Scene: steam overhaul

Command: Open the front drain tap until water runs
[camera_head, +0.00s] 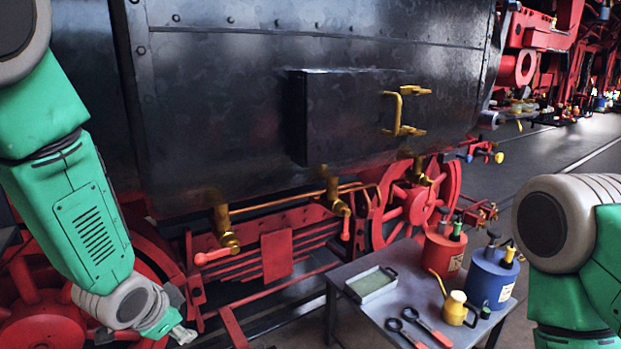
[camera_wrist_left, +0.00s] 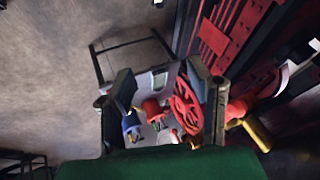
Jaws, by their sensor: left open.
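Brass drain taps hang in a row under the black tank. The nearest tap (camera_head: 228,240) has a red lever (camera_head: 212,256) pointing left. Another tap (camera_head: 338,205), with its red lever hanging down, is farther along, and a third (camera_head: 420,177) is beyond it. I cannot tell which one is called the front tap. My left gripper (camera_head: 182,335) is low, below and left of the nearest tap, apart from it. In the left wrist view the gripper (camera_wrist_left: 165,88) is open and empty; a red lever (camera_wrist_left: 238,108) with brass (camera_wrist_left: 258,135) shows just right of its right finger.
A grey table (camera_head: 365,308) at lower right holds a tray (camera_head: 372,285), red can (camera_head: 442,252), blue can (camera_head: 490,278), yellow oil can (camera_head: 454,308) and red-handled tools (camera_head: 425,328). Red wheels and frame lie behind the taps. My right arm is at the right edge.

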